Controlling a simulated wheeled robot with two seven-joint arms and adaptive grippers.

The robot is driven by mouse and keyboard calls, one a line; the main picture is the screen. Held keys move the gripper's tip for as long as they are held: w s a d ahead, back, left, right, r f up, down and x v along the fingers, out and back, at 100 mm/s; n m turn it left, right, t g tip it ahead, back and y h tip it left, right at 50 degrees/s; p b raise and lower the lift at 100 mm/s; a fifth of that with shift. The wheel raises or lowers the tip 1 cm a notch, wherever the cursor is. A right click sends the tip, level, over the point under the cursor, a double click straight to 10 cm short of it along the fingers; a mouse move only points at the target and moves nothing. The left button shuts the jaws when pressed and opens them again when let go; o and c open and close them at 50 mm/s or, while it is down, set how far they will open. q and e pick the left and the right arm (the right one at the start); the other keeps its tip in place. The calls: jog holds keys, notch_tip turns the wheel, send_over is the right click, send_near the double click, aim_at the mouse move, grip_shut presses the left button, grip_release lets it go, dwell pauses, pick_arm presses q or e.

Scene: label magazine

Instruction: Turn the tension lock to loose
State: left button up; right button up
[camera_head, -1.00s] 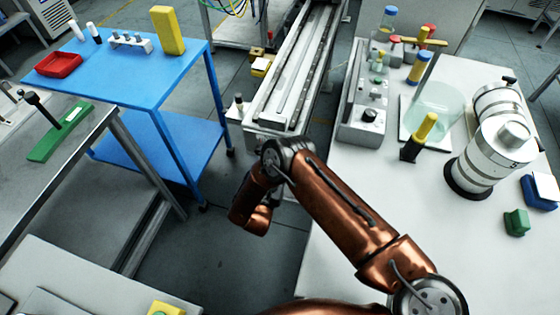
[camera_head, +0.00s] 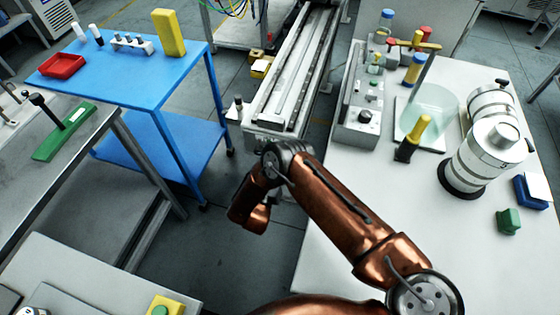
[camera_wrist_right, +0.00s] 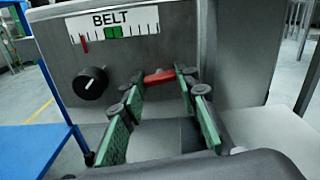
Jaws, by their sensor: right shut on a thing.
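In the right wrist view, a red lever (camera_wrist_right: 159,76), which looks like the tension lock, sits low on a grey panel under a scale marked BELT (camera_wrist_right: 113,22). My right gripper (camera_wrist_right: 160,83), with green-padded fingers, has its fingertips at the two ends of the lever and is shut on it. The lever lies roughly level across the gap. A red pointer (camera_wrist_right: 85,43) on the scale stands left of the green band (camera_wrist_right: 113,31). The head view shows my right arm, but not its gripper or the lever. My left gripper is in neither view.
A black knob (camera_wrist_right: 91,83) is on the panel left of the fingers. In the head view, a blue cart (camera_head: 125,75) stands left, a long rail machine (camera_head: 290,75) runs at the back, and a white bench (camera_head: 350,230) with several vessels is right.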

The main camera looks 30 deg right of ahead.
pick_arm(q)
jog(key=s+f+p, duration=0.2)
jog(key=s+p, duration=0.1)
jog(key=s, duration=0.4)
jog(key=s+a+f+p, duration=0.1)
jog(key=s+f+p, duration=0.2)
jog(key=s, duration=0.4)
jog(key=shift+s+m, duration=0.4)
pick_arm(e)
jog(key=n, duration=1.3)
jog(key=shift+s+f+n, duration=0.1)
jog(key=shift+n, duration=0.3)
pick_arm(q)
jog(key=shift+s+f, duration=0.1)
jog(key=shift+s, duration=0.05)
pick_arm(e)
jog(key=o, duration=1.1)
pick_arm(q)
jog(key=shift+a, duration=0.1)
pick_arm(e)
jog(key=shift+o, duration=0.2)
jog(key=v, duration=1.2)
